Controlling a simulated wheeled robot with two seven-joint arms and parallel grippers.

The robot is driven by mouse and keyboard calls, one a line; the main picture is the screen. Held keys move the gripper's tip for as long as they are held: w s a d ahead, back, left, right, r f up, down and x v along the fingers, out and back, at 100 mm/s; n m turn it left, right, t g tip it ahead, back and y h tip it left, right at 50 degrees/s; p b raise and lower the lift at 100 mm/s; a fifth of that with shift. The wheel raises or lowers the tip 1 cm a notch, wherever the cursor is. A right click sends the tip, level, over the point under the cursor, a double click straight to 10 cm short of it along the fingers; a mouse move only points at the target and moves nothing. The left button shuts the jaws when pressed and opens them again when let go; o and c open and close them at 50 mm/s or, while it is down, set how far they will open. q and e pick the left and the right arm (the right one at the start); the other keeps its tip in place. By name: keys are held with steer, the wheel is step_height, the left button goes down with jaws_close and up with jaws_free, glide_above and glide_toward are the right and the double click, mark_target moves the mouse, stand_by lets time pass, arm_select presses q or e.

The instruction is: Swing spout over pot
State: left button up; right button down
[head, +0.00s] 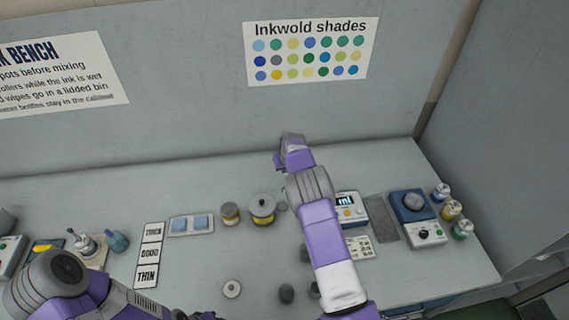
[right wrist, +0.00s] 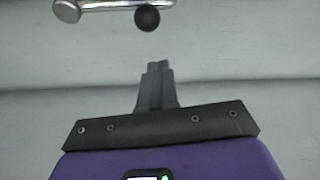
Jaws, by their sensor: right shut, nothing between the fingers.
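My right gripper (head: 289,142) is held up near the back panel, above the rear of the bench. In the right wrist view its grey fingers (right wrist: 157,68) are together and empty. Just ahead of them are a shiny metal tube (right wrist: 100,6) with a rounded end and a dark ball knob (right wrist: 148,18). A gap shows between fingertips and knob. This may be the spout; in the head view I cannot make it out. A pot with a yellow band (head: 262,210) stands on the bench left of my right arm.
A smaller amber jar (head: 230,213) stands beside the pot. A tray with blue pads (head: 191,225) is further left. A scale with a lit display (head: 348,207), a blue device (head: 411,204) and several small bottles (head: 451,210) stand right.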

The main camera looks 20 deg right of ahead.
arm_select(q)
steer(key=shift+r+p, duration=0.3)
steer(key=shift+r, duration=0.1)
arm_select(e)
steer(key=shift+s+a+f, duration=0.1)
steer(key=shift+s+f, duration=0.05)
steer(key=shift+s, duration=0.6)
steer(key=shift+s+a+f, duration=0.1)
steer(key=shift+s, duration=0.6)
